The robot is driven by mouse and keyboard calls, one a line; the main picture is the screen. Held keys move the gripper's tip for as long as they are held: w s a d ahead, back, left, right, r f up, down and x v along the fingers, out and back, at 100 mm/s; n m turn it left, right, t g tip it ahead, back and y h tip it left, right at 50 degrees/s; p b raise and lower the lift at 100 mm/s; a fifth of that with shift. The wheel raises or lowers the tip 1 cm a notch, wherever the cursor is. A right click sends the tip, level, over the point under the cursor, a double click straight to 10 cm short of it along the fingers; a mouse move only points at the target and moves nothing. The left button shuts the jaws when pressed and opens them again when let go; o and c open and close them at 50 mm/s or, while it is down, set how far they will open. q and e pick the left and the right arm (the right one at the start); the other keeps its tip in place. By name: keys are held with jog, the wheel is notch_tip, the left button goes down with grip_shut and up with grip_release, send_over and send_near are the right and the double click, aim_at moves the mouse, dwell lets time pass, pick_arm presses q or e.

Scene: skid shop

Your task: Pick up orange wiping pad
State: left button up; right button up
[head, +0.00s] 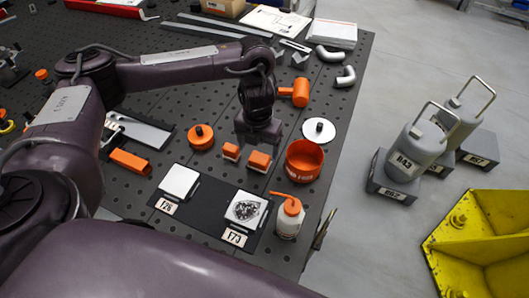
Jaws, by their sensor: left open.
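Two small orange blocks with pale lower parts, which look like wiping pads, sit side by side on the dark perforated table: a left pad (231,151) and a right pad (259,160). I cannot tell which one the task names. My left gripper (258,138) points down just behind and above them, open and with nothing visible between its fingers. Whether it touches either pad is hard to tell. My right gripper is not in view.
An orange bowl (304,160) stands close right of the pads, with a white disc (318,130) behind it. An orange-capped bottle (289,217) and a dark mat (212,205) with two plates lie in front. An orange knobbed disc (201,138) is left; an orange mallet (297,92) is behind.

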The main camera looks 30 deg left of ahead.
aim_at(260, 157)
pick_arm(q)
jog(key=shift+s+f, duration=0.15)
jog(key=shift+f, duration=0.55)
notch_tip(260, 157, down, 4)
jog(key=shift+d+f+b, duration=0.1)
jog(key=shift+b, duration=0.35)
jog(key=shift+w+f, duration=0.25)
jog(key=shift+f, duration=0.2)
jog(key=shift+c, duration=1.4)
jog(key=c, duration=0.8)
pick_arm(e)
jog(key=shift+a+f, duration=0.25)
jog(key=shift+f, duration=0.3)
pick_arm(q)
jog(key=shift+r, duration=0.2)
